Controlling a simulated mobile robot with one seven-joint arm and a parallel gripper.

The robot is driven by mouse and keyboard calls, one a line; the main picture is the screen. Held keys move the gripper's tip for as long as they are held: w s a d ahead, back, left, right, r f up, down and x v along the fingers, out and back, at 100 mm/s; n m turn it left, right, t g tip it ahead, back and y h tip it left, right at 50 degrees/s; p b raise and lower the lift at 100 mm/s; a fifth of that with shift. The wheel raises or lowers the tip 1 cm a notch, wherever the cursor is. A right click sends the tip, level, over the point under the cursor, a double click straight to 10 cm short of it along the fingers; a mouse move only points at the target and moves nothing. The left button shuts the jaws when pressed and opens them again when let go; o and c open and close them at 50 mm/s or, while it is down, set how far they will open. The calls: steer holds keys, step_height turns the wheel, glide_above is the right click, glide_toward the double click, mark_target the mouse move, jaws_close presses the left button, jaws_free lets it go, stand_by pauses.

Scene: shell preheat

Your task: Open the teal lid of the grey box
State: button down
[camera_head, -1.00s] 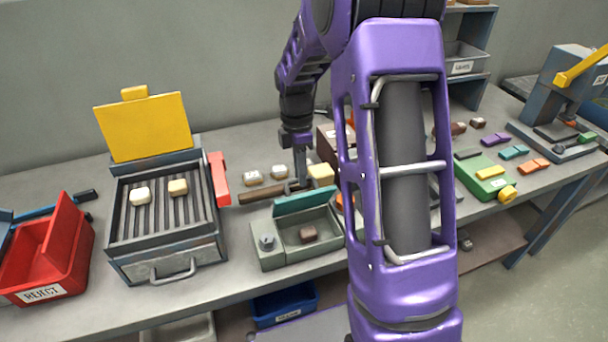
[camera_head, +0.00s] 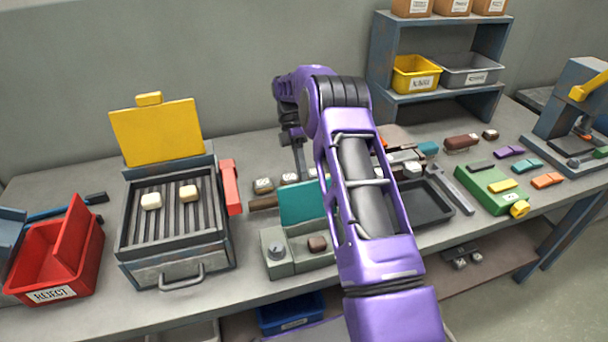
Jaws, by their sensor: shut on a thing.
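The teal lid (camera_head: 303,204) stands steeply raised at the back edge of the grey box (camera_head: 290,266), so the box is open. A brown piece (camera_head: 317,243) lies inside the box, and a round grey knob (camera_head: 275,248) sits on its left part. My gripper (camera_head: 300,174) comes down from above at the lid's upper edge and is shut on the lid; its fingertips are small and partly hidden. My purple arm hides the right end of the box and lid.
Left of the box stands a grill (camera_head: 178,228) with its yellow cover up and a red handle (camera_head: 230,188) at its side. A red reject bin (camera_head: 60,262) stands farther left. A dark tray (camera_head: 425,203) and a green block (camera_head: 488,190) lie to the right.

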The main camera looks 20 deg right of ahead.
steer(key=shift+w+f, duration=0.15)
steer(key=shift+f, duration=0.2)
stand_by(0.3)
steer(key=c, duration=0.8)
jaws_free()
steer(key=shift+w+g, duration=0.1)
steer(key=shift+g, duration=0.2)
steer(key=shift+c, duration=0.2)
steer(key=shift+r, duration=0.25)
